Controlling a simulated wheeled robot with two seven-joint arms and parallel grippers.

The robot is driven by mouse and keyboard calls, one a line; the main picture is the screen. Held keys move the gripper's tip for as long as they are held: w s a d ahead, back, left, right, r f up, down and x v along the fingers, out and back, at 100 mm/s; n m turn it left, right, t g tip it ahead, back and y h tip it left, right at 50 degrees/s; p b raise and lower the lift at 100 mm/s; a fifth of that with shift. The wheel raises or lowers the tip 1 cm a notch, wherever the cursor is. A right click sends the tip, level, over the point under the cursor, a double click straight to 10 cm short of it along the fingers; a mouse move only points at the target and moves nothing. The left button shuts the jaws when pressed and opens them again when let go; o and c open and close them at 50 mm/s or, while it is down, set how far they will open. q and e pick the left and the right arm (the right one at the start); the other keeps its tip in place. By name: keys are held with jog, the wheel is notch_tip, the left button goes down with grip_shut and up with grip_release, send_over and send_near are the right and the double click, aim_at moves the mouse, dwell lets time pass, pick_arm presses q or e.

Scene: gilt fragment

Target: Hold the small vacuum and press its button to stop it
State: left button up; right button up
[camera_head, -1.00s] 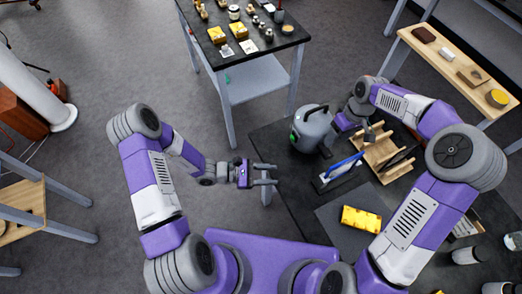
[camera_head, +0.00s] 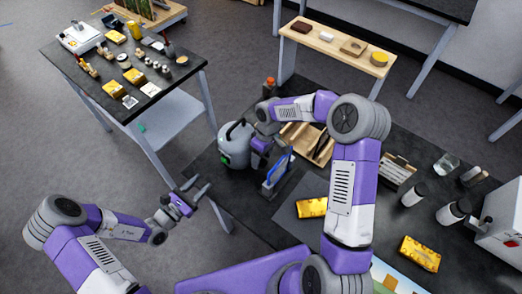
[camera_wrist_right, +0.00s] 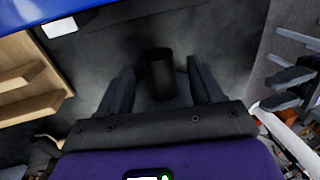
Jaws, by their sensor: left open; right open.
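A grey canister with a black handle (camera_head: 236,143), which looks like the small vacuum, stands on the dark table in the head view. A green spot, possibly its button, shows low on its left side. My right gripper is just right of the canister, pointing down; its fingers are hidden there. In the right wrist view the right gripper (camera_wrist_right: 158,85) is open, with a small dark cylinder (camera_wrist_right: 159,70) beyond and between its fingers. I cannot tell what that cylinder is. My left gripper (camera_head: 202,188) is open and empty, in front of the canister and apart from it.
A blue-edged panel (camera_head: 277,170) stands close to my right gripper, with a wooden rack (camera_head: 298,136) behind it. Yellow blocks (camera_head: 312,208), dark-lidded jars (camera_head: 414,194) and a glass (camera_head: 446,164) occupy the table's right side. Another table with small items stands at left.

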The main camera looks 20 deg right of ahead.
jog(key=shift+f, duration=0.25)
grip_shut()
dwell(1.3)
pick_arm(q)
grip_shut()
pick_arm(e)
jog(key=shift+r, duration=0.1)
dwell(1.5)
